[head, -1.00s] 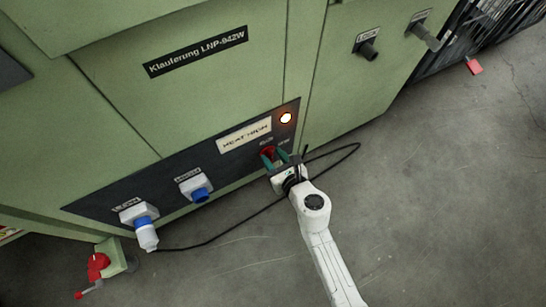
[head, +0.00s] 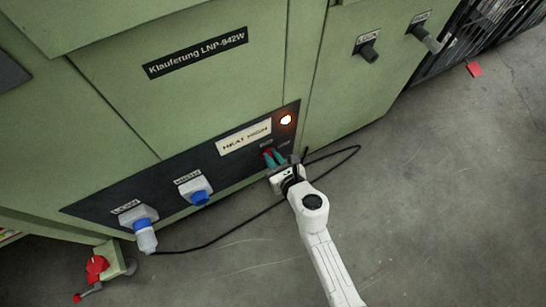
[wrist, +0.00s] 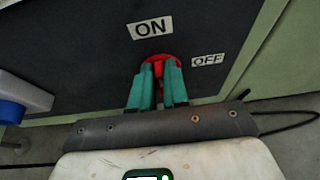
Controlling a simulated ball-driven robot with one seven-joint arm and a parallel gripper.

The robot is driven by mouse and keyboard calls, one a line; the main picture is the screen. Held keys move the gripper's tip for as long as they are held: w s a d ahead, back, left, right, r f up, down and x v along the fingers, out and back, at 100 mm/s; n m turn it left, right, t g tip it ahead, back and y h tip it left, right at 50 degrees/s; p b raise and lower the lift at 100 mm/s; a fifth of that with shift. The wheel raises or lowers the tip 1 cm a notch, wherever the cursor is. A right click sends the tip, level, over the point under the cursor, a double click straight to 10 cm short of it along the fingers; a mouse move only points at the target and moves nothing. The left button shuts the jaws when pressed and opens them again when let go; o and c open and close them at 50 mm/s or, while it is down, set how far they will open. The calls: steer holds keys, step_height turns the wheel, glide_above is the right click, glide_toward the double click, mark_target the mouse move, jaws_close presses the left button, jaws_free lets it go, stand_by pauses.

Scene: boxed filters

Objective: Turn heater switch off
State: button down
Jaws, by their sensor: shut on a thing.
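The heater switch is a red rotary knob (wrist: 158,64) on the dark panel. In the wrist view the ON label (wrist: 150,28) is just above it and the OFF label (wrist: 208,60) is to its right. My gripper (wrist: 158,78) has its green fingers shut on the knob, one on each side, and they hide part of it. In the head view the gripper (head: 274,158) reaches the panel's right end, below the HEAT HIGH label (head: 244,137). The knob's exact pointing direction is hard to tell.
Left on the panel are a blue socket (head: 200,197) and a blue-and-white plug (head: 146,236) with a black cable (head: 230,226) running over the floor behind my arm.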

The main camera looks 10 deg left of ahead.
steer(key=shift+w, duration=0.15)
steer(key=m, duration=0.1)
steer(key=m+y+p, duration=0.1)
steer(key=g, duration=0.1)
steer(key=shift+w+d+m+y, duration=0.25)
steer(key=shift+d+m+y, duration=0.15)
steer(key=shift+w+d+f+m+y+b, duration=0.2)
steer(key=shift+f+m+y+b, duration=0.25)
steer(key=shift+m+y+b, duration=0.9)
steer(key=shift+w+d+f+m+y+b, duration=0.2)
steer(key=shift+f+m+y+b, duration=0.3)
steer(key=shift+m, duration=1.6)
steer(key=shift+w+d+f+m+y+b, duration=0.1)
steer(key=shift+d+f+m+y+b, duration=0.2)
steer(key=shift+m+y+b, duration=1.1)
steer(key=shift+a+m+h+p, duration=0.1)
steer(key=shift+m+h+p, duration=0.25)
steer(key=shift+m, duration=0.2)
